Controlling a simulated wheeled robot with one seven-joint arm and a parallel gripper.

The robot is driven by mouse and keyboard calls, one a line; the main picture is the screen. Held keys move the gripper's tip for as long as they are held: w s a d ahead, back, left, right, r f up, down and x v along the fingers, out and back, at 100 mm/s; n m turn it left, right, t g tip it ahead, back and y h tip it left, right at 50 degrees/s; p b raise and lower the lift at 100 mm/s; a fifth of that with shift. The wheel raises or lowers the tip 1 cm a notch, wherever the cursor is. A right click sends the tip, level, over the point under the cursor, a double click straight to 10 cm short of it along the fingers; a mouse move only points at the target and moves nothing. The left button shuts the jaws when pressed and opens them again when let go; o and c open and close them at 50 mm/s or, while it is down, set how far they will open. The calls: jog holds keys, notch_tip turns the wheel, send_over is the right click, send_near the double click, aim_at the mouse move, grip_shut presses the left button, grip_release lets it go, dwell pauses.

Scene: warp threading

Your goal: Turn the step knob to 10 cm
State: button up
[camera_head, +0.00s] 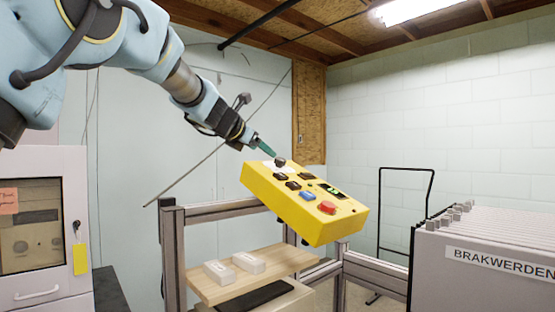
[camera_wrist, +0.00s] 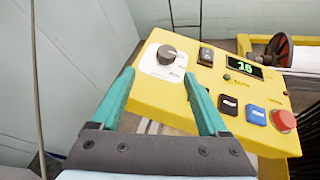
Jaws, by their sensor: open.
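The yellow control box (camera_head: 297,222) is mounted at a tilt on a grey frame. The step knob (camera_wrist: 166,55) is a dark round knob on a white dial plate at the box's upper left in the wrist view. In the head view the knob (camera_head: 280,161) shows at the box's far corner. A green display (camera_wrist: 245,68) reads what looks like 15. My gripper (camera_wrist: 160,88) has two teal fingers, open and empty. In the wrist view the knob appears beyond and between the fingertips, apparently untouched. In the head view my gripper (camera_head: 266,149) is close to the knob.
The box also carries a red button (camera_wrist: 284,121), a blue button (camera_wrist: 262,139) and several dark buttons. A wooden shelf (camera_head: 215,288) with two pale blocks is below. A grey cabinet labelled BRAKWERDEN (camera_head: 450,275) stands right, a white cabinet (camera_head: 45,293) left.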

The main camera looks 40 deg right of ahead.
aim_at(281, 159)
jog(key=shift+s+d+r+m+g, duration=0.15)
jog(key=shift+s+d+m+g, duration=0.15)
jog(key=shift+s+d+m, duration=0.2)
jog(key=shift+d, duration=0.25)
jog(key=p+x, duration=0.4)
jog(key=x, duration=0.6)
jog(key=shift+w, duration=0.15)
grip_shut()
